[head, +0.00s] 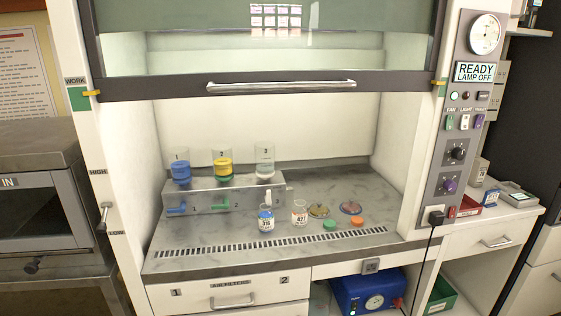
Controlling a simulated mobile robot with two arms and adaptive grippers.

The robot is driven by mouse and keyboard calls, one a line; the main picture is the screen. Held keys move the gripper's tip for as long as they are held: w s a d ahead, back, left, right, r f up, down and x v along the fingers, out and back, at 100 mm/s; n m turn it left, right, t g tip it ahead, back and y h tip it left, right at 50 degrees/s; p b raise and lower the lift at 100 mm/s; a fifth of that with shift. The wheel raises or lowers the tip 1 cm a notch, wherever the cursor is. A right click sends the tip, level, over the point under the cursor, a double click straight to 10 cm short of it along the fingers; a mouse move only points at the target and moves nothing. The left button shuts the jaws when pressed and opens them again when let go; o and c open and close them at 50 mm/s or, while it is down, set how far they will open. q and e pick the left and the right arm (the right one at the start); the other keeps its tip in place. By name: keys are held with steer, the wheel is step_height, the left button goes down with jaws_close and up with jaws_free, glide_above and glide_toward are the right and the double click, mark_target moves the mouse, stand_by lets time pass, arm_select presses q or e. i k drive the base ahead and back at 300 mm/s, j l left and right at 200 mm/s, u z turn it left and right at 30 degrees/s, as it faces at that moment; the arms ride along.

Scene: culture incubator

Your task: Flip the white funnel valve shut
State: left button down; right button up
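The white funnel (265,163), numbered 3, stands at the right end of a grey manifold block (197,199) inside the fume hood. A small white upright piece (268,196) shows below it at the front of the block. It looks like the white valve handle standing vertical, but it is small and partly merges with the bottle below. The blue valve handle (176,208) and the green valve handle (222,204) lie horizontal under the blue funnel (181,172) and the yellow funnel (223,168). Neither of my grippers is in view.
A blue-labelled bottle (266,220) stands before the white valve, with a jar (300,214) beside it. Two dishes (350,208) and green and orange caps (330,225) lie to the right. The raised sash handle (282,86) crosses above the opening. The worktop's left front is clear.

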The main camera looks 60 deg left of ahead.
mark_target(268, 196)
steer(key=u, duration=1.85)
